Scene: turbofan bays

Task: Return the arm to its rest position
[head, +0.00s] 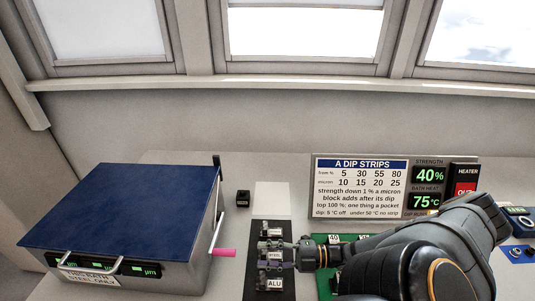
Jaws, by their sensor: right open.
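My right arm (425,260) reaches in from the lower right. Its gripper (275,255) is open above a dark mat (260,290) at the bottom middle. Small labelled pieces lie under or beside the gripper, one marked ALU (274,283). The gripper covers part of them, and I cannot tell whether it touches any. My left gripper is not in view.
A sign with digital readouts (361,187) stands behind my arm. A small black block (243,198) sits near a pale pad (272,199).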

